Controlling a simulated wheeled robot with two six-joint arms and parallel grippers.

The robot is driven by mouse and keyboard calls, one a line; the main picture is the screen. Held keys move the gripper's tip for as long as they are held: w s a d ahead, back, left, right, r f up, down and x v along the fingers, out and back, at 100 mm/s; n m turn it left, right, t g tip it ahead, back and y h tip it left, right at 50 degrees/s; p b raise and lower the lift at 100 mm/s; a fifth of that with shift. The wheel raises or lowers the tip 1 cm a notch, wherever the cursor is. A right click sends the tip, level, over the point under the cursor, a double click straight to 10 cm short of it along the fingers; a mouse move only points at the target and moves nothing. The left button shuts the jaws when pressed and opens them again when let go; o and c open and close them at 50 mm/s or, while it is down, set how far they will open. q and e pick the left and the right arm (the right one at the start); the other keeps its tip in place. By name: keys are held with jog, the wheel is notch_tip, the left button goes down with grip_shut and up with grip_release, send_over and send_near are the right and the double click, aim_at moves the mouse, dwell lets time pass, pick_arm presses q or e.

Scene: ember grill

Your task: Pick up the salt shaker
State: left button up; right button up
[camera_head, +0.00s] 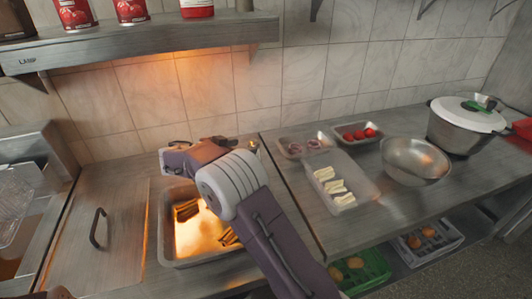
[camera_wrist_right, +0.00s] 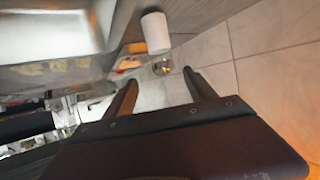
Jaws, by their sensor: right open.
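My right gripper (camera_head: 205,147) reaches over the back of the counter, beyond the pan, in the head view. In the right wrist view its two dark fingers (camera_wrist_right: 160,80) stand apart with nothing between them. A white cylinder (camera_wrist_right: 155,32), which may be the salt shaker, is just beyond the fingertips there. A small shiny round item (camera_wrist_right: 162,67) sits close to it, nearer the gap between the fingers; I cannot tell whether they are one object. In the head view a small item (camera_head: 253,145) shows beside my wrist, too small to identify.
A glowing metal pan (camera_head: 165,256) lies under my right arm. A metal shelf (camera_head: 150,40) with red cans overhangs the back left. Food trays, a steel bowl (camera_head: 416,158) and a lidded pot (camera_head: 462,130) stand to the right. The tiled wall is close behind.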

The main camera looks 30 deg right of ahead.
aim_at(250, 145)
jog(key=p+x, duration=0.1)
jog(key=x, duration=0.2)
jog(key=shift+w, duration=0.15)
jog(key=shift+w+d, duration=0.1)
jog(key=shift+d, duration=0.1)
jog(key=p+x, duration=0.1)
jog(key=x, duration=0.3)
jog(key=shift+w+f, duration=0.2)
pick_arm(q)
jog(key=shift+s+a+r, duration=0.1)
jog(key=shift+a+r, duration=0.2)
jog(key=shift+r, duration=0.3)
jog(key=shift+s+a+r, duration=0.1)
jog(key=shift+a+r, duration=0.2)
jog(key=shift+r, duration=0.25)
pick_arm(e)
jog(key=shift+s+a+r, duration=0.1)
jog(key=shift+a, duration=0.05)
jog(key=c, duration=0.5)
grip_shut()
